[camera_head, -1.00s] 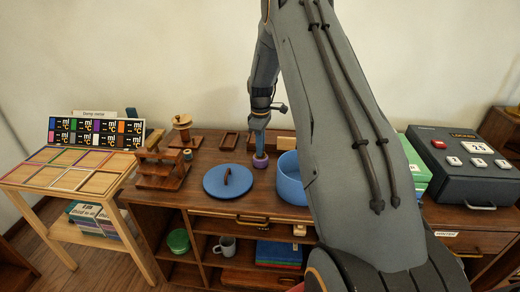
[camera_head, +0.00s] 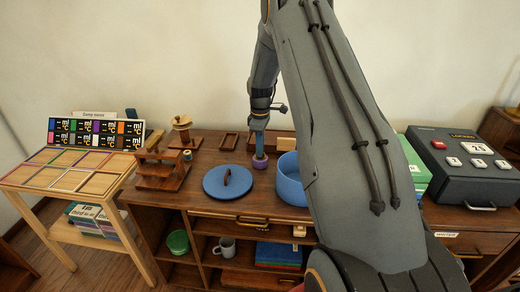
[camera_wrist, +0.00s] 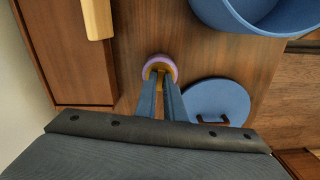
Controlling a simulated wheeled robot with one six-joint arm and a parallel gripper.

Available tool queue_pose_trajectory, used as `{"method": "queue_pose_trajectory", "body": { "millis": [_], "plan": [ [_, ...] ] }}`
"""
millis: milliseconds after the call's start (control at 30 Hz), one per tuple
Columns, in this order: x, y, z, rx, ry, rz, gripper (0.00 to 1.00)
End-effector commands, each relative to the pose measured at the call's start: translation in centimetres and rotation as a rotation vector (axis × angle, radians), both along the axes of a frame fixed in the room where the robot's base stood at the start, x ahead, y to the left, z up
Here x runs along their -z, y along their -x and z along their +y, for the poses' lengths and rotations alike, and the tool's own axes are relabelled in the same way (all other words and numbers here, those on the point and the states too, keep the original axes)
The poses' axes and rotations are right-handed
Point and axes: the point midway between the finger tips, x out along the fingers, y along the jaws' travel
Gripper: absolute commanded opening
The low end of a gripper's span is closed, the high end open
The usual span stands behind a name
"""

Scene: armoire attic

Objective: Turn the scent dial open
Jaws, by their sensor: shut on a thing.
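The scent dial (camera_head: 260,162) is a small round purple piece on the wooden cabinet top, between the blue lid and the blue pot. In the wrist view the dial (camera_wrist: 160,63) shows as a purple ring with a yellowish middle. My gripper (camera_head: 260,150) reaches straight down onto it. In the wrist view my gripper's two blue fingers (camera_wrist: 160,75) close together on the yellowish middle of the dial. The fingers hide part of it, and I cannot tell how far it is turned.
A blue lid (camera_head: 222,183) with a brown handle lies left of the dial, and an open blue pot (camera_head: 290,183) stands right of it. A wooden stand (camera_head: 160,172) is further left. A pale wooden block (camera_wrist: 97,18) lies nearby. A grey box (camera_head: 465,165) is at right.

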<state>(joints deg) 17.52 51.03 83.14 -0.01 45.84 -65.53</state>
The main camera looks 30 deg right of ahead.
Motion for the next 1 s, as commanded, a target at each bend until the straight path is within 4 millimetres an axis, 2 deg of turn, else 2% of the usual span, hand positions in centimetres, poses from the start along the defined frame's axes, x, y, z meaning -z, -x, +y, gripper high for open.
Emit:
{"method": "queue_pose_trajectory", "body": {
  "millis": [433, 467, 533, 567, 867, 1000],
  "plan": [
    [-0.1, 0.0, 0.0, 0.0, 0.001, -0.001, 0.0],
    [-0.1, 0.0, 0.0, 0.0, 0.001, -0.001, 0.14],
    [0.0, 0.0, 0.0, 0.0, 0.001, -0.001, 0.26],
    [0.0, 0.0, 0.0, 0.0, 0.001, -0.001, 0.28],
    [-0.2, 0.0, 0.0, 0.0, 0.001, -0.001, 0.28],
    [-1.5, -0.1, 0.0, 0.0, 0.001, -0.003, 0.28]
  ]
}}
